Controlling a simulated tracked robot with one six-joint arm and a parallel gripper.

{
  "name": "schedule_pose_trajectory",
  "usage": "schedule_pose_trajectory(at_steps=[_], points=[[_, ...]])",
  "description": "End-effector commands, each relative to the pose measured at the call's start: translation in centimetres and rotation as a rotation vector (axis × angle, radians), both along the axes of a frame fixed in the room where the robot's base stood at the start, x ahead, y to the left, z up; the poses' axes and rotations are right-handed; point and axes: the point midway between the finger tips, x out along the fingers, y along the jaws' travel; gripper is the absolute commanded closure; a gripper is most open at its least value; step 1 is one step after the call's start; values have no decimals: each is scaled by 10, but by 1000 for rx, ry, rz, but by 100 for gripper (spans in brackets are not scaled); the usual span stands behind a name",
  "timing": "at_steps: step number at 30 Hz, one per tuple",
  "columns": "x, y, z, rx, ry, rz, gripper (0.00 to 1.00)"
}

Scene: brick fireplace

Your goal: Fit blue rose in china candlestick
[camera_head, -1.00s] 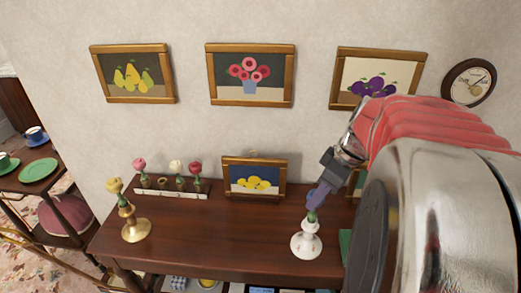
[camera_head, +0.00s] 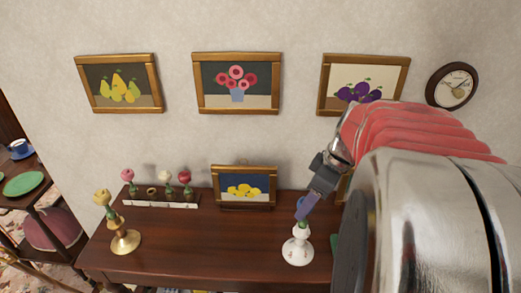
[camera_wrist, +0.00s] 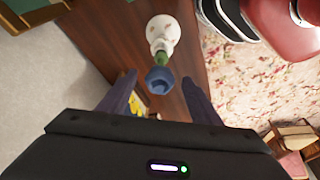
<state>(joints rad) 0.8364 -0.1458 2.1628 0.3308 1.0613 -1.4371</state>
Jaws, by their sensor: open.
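The blue rose (camera_wrist: 160,80) stands with its green stem in the top of the white china candlestick (camera_head: 298,248), which is upright at the right part of the dark wooden table. The candlestick (camera_wrist: 163,33) also shows in the wrist view, beyond the bloom. My gripper (camera_head: 303,212) is above the candlestick, and its fingers partly hide the rose in the head view. In the wrist view my gripper (camera_wrist: 158,82) is open, with one finger on each side of the bloom and gaps showing between.
A brass candlestick (camera_head: 124,240) with a yellow rose stands at the table's left. A rack (camera_head: 160,201) behind it holds pink, white and red roses. A framed lemon picture (camera_head: 244,187) leans at the wall. The table's middle is clear.

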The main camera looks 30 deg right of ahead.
Motion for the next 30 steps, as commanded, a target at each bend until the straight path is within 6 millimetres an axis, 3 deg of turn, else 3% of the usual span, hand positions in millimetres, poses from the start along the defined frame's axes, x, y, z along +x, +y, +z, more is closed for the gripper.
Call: schedule_pose_trajectory(at_steps=[21, 30], points=[[-30, -15, 108, -2, -2, -1, 42], [-35, -17, 125, 0, 0, 0, 42]])
